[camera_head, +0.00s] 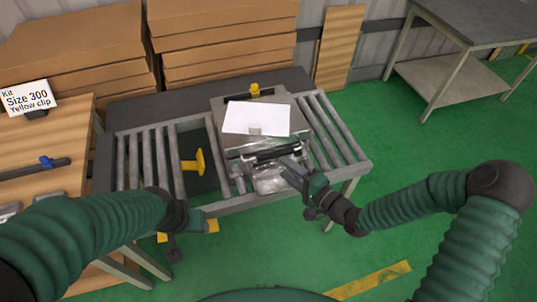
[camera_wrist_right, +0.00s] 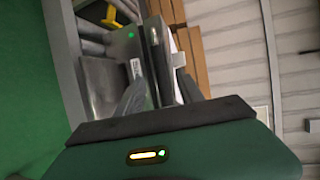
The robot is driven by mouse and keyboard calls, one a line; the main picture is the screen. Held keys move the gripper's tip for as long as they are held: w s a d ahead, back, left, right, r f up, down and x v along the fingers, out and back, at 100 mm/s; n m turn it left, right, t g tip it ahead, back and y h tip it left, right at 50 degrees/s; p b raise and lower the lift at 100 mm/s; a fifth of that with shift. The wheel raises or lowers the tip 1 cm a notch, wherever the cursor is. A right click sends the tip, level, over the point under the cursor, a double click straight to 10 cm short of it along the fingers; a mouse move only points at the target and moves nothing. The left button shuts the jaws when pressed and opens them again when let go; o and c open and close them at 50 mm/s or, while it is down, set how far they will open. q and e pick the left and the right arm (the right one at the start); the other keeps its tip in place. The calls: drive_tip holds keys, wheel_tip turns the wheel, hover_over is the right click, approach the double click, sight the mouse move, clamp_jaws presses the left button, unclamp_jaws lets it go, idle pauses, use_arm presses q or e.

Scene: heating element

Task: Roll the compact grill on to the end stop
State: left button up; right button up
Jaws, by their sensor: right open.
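The compact grill (camera_head: 285,112) is a grey metal box with a white sheet (camera_head: 257,119) on top. It rests on the roller conveyor (camera_head: 335,128) right of the conveyor's middle gap. A dark handle bar (camera_head: 280,152) runs along its near side. My right gripper (camera_head: 288,165) is at this near side, open; its two fingers (camera_wrist_right: 160,98) show in the right wrist view close to the grill's edge. Whether they touch it I cannot tell. My left gripper (camera_head: 172,240) hangs at the conveyor's near edge; its jaws are unclear. I cannot identify the end stop for certain.
A yellow T-shaped piece (camera_head: 194,162) stands in the dark gap between rollers. A yellow clip (camera_head: 255,90) is behind the grill. A wooden table with a "Size 300 Yellow clip" sign (camera_head: 28,98) is at left. Cardboard boxes (camera_head: 225,45) stand behind. Rollers right of the grill are bare.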

sight(283, 154)
drive_tip(key=x, duration=0.2)
drive_tip(key=shift+w+f, duration=0.15)
drive_tip(key=shift+w, duration=0.15)
drive_tip(key=w, duration=0.2)
drive_tip(key=w+f, duration=0.1)
drive_tip(key=w, duration=0.1)
drive_tip(key=shift+w+f, duration=0.1)
drive_tip(key=shift+w, duration=0.25)
drive_tip(key=a, duration=0.3)
drive_tip(key=shift+w+a, duration=0.25)
drive_tip(key=shift+a, duration=0.05)
drive_tip(key=shift+c, duration=1.1)
drive_tip(key=shift+d, duration=0.25)
drive_tip(key=shift+c, duration=1.2)
drive_tip(key=shift+d+f, duration=0.15)
drive_tip(key=shift+d, duration=0.65)
clamp_jaws()
use_arm(q)
drive_tip(key=shift+s+d+r, duration=0.1)
drive_tip(key=shift+d+r, duration=0.05)
drive_tip(key=shift+d, duration=0.8)
use_arm(e)
drive_tip(key=shift+s+a, duration=0.15)
drive_tip(key=shift+a, duration=0.45)
use_arm(q)
drive_tip(key=shift+d, duration=0.2)
use_arm(e)
drive_tip(key=shift+d+f, duration=0.1)
drive_tip(key=shift+d, duration=0.15)
